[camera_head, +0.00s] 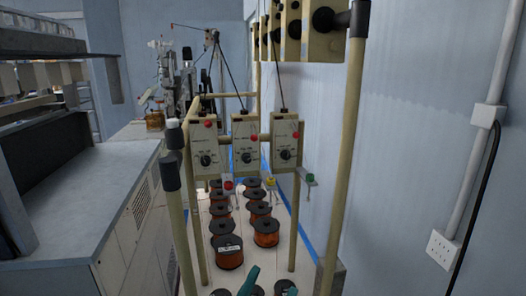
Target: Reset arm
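No part that I can clearly make out as my gripper shows in the head view. Two small teal pieces show at the bottom edge, a slanted one (249,281) and a smaller one (291,292). They are cut off, and I cannot tell whether they belong to my arm. The coil winder stand has cream posts (342,150) with dark caps. It carries three control boxes (246,147) with black knobs and red buttons. Copper-wire spools (229,252) stand upright in two rows on the pale surface below.
A grey-topped cabinet (70,200) with a dark rack above it fills the left side. A pale blue wall (410,120) runs along the right, with a conduit (470,170) and a socket (443,249). More machinery (180,80) stands farther back. Posts crowd the middle.

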